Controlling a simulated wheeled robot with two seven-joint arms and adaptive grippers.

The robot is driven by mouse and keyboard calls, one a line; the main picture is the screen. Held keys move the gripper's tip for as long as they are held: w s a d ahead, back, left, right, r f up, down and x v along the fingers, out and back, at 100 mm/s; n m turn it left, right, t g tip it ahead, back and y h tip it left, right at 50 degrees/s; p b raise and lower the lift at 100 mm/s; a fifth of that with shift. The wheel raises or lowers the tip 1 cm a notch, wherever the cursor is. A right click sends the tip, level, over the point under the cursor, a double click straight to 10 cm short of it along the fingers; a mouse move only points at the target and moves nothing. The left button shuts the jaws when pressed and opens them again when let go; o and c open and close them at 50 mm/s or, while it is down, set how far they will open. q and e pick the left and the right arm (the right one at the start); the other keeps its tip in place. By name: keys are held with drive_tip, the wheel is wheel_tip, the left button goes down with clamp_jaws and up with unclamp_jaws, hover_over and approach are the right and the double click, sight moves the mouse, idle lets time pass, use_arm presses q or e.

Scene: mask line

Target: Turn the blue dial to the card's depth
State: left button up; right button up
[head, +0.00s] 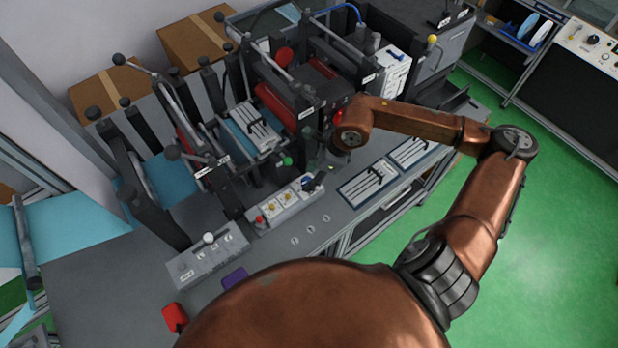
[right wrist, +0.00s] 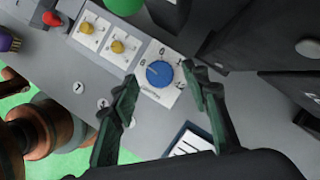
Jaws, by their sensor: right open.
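The blue dial (right wrist: 160,74) sits on a pale panel in the right wrist view, ringed by small printed marks. The marks are too small to read surely, and I cannot tell its exact setting. In the head view the dial (head: 307,184) shows small at the right end of the control box. My right gripper (right wrist: 158,73) is open, with one dark green finger on each side of the dial and gaps visible between. I cannot tell whether its fingertips are at the dial's height. My left gripper is not in view. I cannot make out which printed sheet is the card.
Two yellow knobs (right wrist: 103,37) and a red button (head: 260,220) share the box with the dial. Striped trays (head: 368,183) lie to its right. Black machine frames and a red roller (head: 277,107) stand close behind. The grey bench (head: 120,275) has free room at front left.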

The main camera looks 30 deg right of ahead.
drive_tip(key=v, duration=1)
drive_tip(key=shift+r, duration=0.15)
drive_tip(key=shift+r, duration=0.1)
